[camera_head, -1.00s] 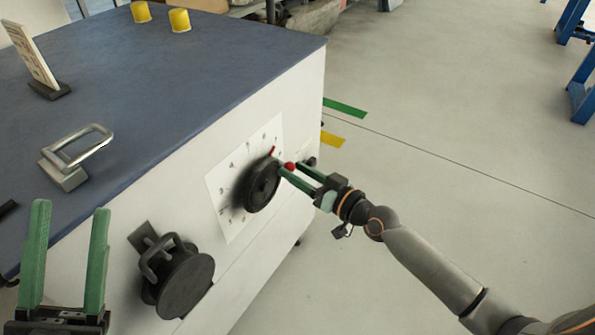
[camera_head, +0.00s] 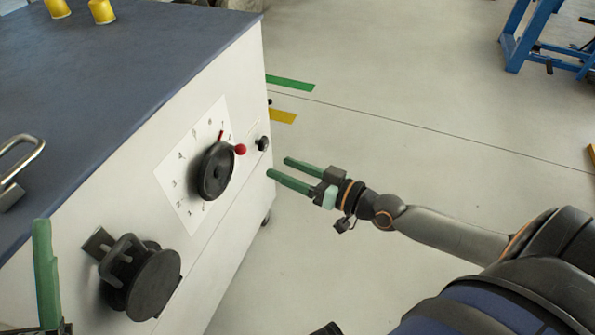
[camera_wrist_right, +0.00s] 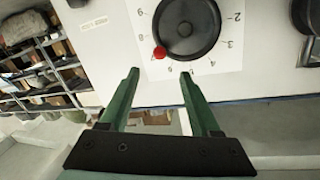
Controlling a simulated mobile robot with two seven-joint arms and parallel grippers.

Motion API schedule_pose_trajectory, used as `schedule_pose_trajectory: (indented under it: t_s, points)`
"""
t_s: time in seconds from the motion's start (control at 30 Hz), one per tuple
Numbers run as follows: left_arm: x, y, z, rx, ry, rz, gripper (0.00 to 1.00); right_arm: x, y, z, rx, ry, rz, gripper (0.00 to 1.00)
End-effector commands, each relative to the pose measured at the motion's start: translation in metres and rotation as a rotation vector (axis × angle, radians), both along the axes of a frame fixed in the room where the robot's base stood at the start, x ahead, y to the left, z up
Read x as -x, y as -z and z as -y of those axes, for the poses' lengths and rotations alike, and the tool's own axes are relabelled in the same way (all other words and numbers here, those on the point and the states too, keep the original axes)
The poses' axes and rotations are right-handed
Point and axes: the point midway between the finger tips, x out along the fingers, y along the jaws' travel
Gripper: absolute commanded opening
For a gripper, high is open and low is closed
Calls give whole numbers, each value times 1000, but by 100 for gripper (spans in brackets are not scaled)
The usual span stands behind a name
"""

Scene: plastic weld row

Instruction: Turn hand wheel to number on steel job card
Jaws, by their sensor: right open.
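The black hand wheel (camera_head: 216,170) is on the cabinet's white front, over a white number dial (camera_head: 178,172). Its red knob (camera_head: 240,149) sits at the wheel's upper right, and a red mark (camera_head: 221,136) shows at the rim. My left gripper shows only one green finger (camera_head: 46,270) at the lower left. No job card is in view now.
A black clamp-like fitting (camera_head: 140,275) juts from the front below the wheel. A small black knob (camera_head: 263,143) is right of the dial. A metal handle (camera_head: 18,165) and yellow caps (camera_head: 101,11) are on the blue top.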

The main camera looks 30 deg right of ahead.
Motion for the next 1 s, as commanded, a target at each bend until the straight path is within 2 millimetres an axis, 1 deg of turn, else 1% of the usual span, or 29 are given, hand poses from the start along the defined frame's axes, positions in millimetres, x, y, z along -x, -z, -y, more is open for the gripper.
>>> schedule_pose_trajectory:
  t_s: [0.03, 0.1, 0.3, 1.0]
  points:
    - [0, -1, 0, -1, 0, 0, 50, 6, 0, 4, 3, 1, -3, 64]
    - [0, -1, 0, -2, 0, -1, 50, 12, 0, 7, 3, 2, -2, 64]
    - [-1, -1, 0, -3, -3, -6, 50, 20, -2, 11, -1, 1, -1, 64]
    - [-3, 1, -1, -1, -8, -11, 50, 21, -2, 11, -1, 1, 0, 64]
